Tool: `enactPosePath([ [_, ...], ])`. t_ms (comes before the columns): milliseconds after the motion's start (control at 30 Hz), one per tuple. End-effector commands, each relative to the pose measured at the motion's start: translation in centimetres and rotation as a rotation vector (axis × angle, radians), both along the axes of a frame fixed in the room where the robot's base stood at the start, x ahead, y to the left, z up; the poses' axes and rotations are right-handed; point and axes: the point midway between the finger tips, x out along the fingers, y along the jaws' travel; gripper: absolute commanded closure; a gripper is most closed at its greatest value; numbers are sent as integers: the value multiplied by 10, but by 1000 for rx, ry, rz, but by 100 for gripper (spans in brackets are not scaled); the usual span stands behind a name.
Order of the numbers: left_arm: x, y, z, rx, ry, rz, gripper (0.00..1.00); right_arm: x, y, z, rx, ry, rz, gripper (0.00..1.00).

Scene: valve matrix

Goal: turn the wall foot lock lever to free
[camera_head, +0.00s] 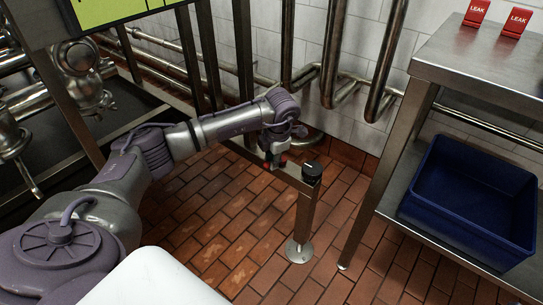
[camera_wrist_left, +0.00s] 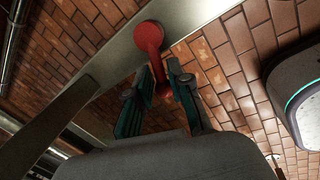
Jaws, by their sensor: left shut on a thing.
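The red lever (camera_wrist_left: 149,37) sits on a steel bar, its round hub at the top of the left wrist view and its arm running down between my fingers. My left gripper (camera_wrist_left: 163,72) is shut on the lever's arm, with one dark green-padded finger on each side. In the head view my left gripper (camera_head: 273,154) reaches down to the steel rail beside a short post. Only a small red bit of the lever (camera_head: 283,160) shows there; the gripper hides the rest. Any lock markings are too small to read. My right gripper is not in view.
A post (camera_head: 304,215) with a black cap stands right of the gripper on the brick floor. A steel table (camera_head: 450,62) with red LEAK signs (camera_head: 476,12) and a blue crate (camera_head: 466,200) on its lower shelf is at right. Pipes line the tiled wall behind.

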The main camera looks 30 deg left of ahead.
Motion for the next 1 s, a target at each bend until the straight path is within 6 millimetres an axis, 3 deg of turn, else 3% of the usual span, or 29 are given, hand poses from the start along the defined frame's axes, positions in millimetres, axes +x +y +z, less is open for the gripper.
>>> enactPosePath([
  [167,0,-1,0,-1,0,-1,100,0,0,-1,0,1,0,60],
  [200,0,-1,0,-2,0,-1,79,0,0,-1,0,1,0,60],
  [300,0,0,0,-2,1,-1,63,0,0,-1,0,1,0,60],
  [667,0,-1,3,-1,0,-1,63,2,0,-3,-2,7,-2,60],
  [767,0,-3,15,-2,-2,-2,63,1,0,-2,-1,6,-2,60],
  [1000,-4,-11,64,0,-5,-3,63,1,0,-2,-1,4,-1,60],
])
